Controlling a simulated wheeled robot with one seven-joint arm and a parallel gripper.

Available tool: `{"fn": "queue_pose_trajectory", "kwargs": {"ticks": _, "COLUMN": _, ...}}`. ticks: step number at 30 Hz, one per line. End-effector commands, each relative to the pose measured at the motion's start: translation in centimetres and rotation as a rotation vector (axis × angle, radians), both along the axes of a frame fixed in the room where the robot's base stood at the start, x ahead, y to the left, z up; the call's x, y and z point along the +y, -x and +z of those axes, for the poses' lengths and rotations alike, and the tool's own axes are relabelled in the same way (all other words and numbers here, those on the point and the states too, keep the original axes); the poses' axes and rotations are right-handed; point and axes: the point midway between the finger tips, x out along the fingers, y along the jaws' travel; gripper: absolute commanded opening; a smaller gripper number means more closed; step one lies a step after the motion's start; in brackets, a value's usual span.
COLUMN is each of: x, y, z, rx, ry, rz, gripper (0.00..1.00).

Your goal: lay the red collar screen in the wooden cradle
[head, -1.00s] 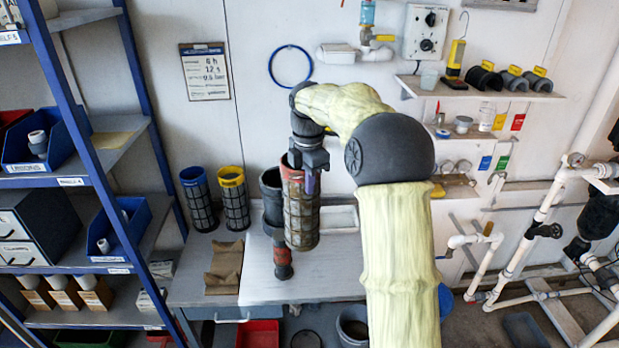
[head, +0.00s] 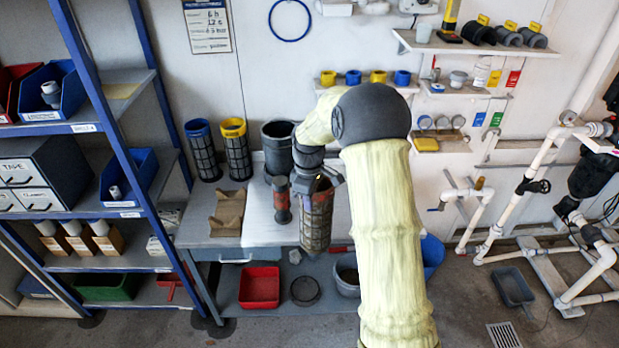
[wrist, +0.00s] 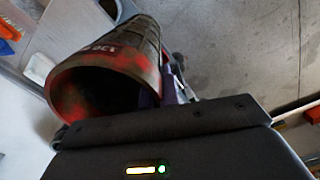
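The red collar screen (head: 317,222) is a dark mesh cylinder, stained brown, hanging nearly upright and slightly tilted. My gripper (head: 319,183) is shut on it near its upper end. In the wrist view the screen (wrist: 112,68) shows its open, red-smeared collar end, with a purple finger (wrist: 170,85) against its side; the other finger is hidden. The wooden cradle (head: 228,210) is a brown notched block on the left part of the bench, empty, to the left of the screen and apart from it.
Blue-collared (head: 203,150) and yellow-collared (head: 236,148) screens stand behind the cradle. A blue shelf rack (head: 110,120) borders the left. A red bin (head: 259,287) sits below.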

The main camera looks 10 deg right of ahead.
Motion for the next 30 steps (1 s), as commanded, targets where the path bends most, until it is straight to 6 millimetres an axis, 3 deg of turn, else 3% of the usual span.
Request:
{"fn": "queue_pose_trajectory", "kwargs": {"ticks": 1, "x": 0.2, "y": 0.7, "z": -1.7, "rx": 0.008, "ry": 0.001, "rz": -0.073, "gripper": 0.00}}
{"fn": "queue_pose_trajectory", "kwargs": {"ticks": 6, "x": 0.5, "y": 2.9, "z": -6.6, "rx": 0.008, "ry": 0.001, "rz": -0.353, "gripper": 0.00}}
{"fn": "queue_pose_trajectory", "kwargs": {"ticks": 15, "x": 0.8, "y": 7.7, "z": -13.3, "rx": 0.005, "ry": 0.001, "rz": -0.819, "gripper": 0.00}}
{"fn": "queue_pose_trajectory", "kwargs": {"ticks": 21, "x": 0.8, "y": 9.0, "z": -14.7, "rx": 0.001, "ry": -0.001, "rz": -0.953, "gripper": 0.00}}
{"fn": "queue_pose_trajectory", "kwargs": {"ticks": 30, "x": 0.8, "y": 9.0, "z": -14.7, "rx": 0.000, "ry": -0.001, "rz": -0.958, "gripper": 0.00}}
